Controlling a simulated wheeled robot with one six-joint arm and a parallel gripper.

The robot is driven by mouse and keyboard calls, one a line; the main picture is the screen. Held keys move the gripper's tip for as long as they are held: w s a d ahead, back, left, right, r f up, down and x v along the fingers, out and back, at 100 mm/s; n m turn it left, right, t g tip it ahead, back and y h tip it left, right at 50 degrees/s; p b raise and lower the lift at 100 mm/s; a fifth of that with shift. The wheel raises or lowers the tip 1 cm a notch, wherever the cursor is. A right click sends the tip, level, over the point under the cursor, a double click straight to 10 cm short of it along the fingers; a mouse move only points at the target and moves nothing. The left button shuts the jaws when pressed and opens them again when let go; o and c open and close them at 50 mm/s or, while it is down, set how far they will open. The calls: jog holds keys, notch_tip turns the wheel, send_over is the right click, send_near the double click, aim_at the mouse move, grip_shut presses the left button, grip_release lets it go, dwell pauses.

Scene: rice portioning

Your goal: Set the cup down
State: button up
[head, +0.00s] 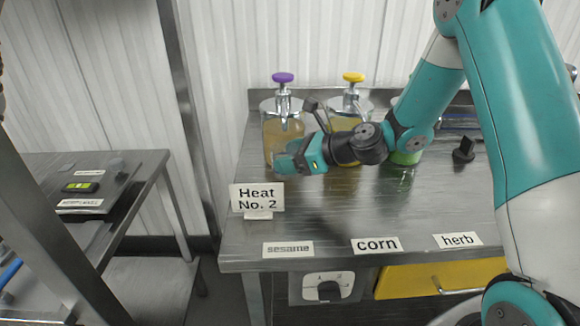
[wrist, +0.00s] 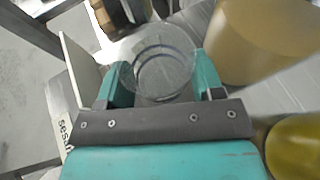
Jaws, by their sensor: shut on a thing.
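My gripper (head: 291,158) is at the left part of the steel counter (head: 330,215), in front of the purple-topped dispenser and behind the "Heat No. 2" sign. In the wrist view, its two teal fingers (wrist: 163,74) are shut on a clear, round cup (wrist: 165,58), one finger on each side. The cup looks empty. In the head view, the cup is mostly hidden by the gripper. I cannot tell whether its base touches the counter.
The purple-topped dispenser (head: 283,125) and yellow-topped dispenser (head: 349,110) stand close behind. The "Heat No. 2" sign (head: 257,197) is near the left edge. Labels read sesame (head: 288,249), corn (head: 376,245) and herb (head: 458,240). A scale (head: 82,187) sits on the left table.

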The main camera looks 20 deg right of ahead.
jog(key=shift+f, duration=1.75)
jog(key=o, duration=1)
jog(key=shift+f, duration=0.15)
